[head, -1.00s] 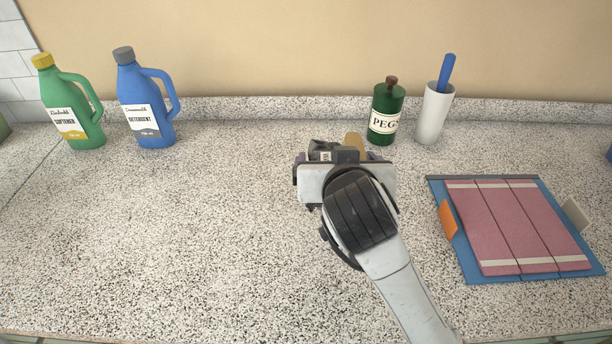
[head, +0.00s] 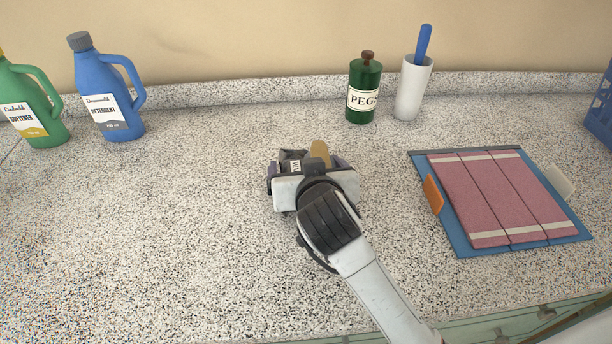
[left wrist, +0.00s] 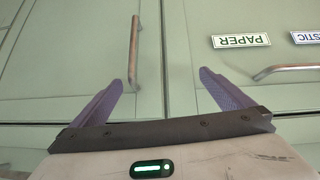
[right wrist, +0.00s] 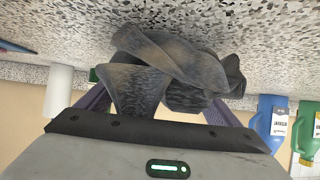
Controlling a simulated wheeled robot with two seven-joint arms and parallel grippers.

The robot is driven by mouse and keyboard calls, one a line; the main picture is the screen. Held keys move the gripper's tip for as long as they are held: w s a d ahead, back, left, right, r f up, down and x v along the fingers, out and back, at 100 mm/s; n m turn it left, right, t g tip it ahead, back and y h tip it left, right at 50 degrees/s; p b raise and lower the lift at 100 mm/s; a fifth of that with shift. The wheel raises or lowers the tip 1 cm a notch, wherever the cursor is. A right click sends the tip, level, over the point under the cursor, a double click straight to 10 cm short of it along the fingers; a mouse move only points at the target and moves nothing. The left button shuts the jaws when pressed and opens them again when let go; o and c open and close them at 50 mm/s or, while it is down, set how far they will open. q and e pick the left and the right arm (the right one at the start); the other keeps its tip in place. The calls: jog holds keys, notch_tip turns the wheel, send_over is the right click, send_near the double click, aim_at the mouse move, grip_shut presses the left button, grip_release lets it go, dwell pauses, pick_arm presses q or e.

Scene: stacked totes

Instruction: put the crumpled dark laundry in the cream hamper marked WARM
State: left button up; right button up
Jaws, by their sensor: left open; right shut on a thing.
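The crumpled dark laundry (right wrist: 175,65) is a grey cloth with brownish patches, bunched between the fingers of my right gripper (right wrist: 160,98) in the right wrist view. In the head view my right gripper (head: 308,168) is over the middle of the counter and mostly hides the cloth. A dark fold (head: 292,155) shows past its far side. My left gripper (left wrist: 162,82) is open and empty in front of green cabinet doors; it is out of the head view. The cream hamper marked WARM is in none of the views.
The speckled counter (head: 180,220) is clear at left and front. A blue detergent bottle (head: 105,95), green softener bottle (head: 30,105), green PEGS bottle (head: 363,88) and white cup (head: 412,90) stand at the back. A folding board (head: 500,200) lies right; a blue crate (head: 602,112) edges in.

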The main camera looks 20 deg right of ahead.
jog(key=shift+f, duration=0.15)
jog(key=o, duration=1.4)
jog(key=shift+f, duration=0.15)
